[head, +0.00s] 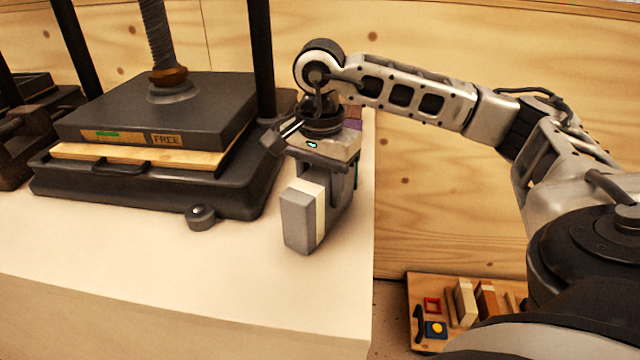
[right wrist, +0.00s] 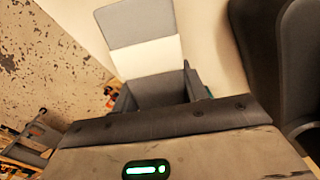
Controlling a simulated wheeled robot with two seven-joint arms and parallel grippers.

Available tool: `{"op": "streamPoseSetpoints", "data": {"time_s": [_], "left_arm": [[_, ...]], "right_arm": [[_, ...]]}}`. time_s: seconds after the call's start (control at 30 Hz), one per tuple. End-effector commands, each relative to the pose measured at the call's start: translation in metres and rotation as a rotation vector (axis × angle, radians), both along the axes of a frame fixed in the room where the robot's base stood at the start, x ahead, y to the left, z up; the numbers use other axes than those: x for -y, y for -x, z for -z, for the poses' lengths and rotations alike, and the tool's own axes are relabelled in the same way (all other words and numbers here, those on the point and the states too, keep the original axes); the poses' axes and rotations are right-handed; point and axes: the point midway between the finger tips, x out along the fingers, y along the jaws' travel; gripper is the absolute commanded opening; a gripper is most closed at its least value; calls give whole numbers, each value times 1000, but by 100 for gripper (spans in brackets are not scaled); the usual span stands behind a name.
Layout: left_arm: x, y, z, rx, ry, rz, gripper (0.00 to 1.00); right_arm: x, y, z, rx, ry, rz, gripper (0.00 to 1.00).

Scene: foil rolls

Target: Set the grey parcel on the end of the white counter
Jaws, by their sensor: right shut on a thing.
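The grey parcel (head: 297,224) has a cream-white band and stands upright over the right end of the white counter (head: 190,260). My right gripper (head: 328,185) is shut on the parcel from above and hides its rear part. The parcel's base looks at or very near the counter top; I cannot tell whether it touches. In the right wrist view the parcel (right wrist: 138,22) extends out beyond the gripper (right wrist: 158,85), over the pale counter (right wrist: 210,55). My left gripper is not in view.
A dark screw press (head: 160,110) marked FREE stands left of the parcel, with a small dark knob (head: 201,216) before it. Purple and brown items (head: 353,116) show partly behind my gripper. A wooden tray (head: 415,285) of small things lies lower, beyond the counter's right edge.

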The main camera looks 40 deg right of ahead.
Motion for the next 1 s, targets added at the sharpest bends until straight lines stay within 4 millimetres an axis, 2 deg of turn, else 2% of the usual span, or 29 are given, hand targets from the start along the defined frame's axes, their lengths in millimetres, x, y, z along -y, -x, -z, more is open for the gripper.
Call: {"op": "streamPoseSetpoints", "data": {"time_s": [0.23,0.27,0.33,0.37,0.77,0.87,1.0], "left_arm": [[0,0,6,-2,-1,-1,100],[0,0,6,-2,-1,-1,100],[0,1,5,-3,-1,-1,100],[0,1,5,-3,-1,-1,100],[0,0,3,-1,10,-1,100],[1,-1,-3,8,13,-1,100],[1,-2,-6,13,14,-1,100]], "right_arm": [[0,0,5,3,-1,0,0],[0,-1,4,3,-1,0,46],[0,0,4,3,-1,0,66],[0,0,4,3,-1,0,69],[0,0,3,1,0,-1,69],[0,-1,-15,6,-2,0,69],[-1,-2,-48,8,-2,-2,69]]}}
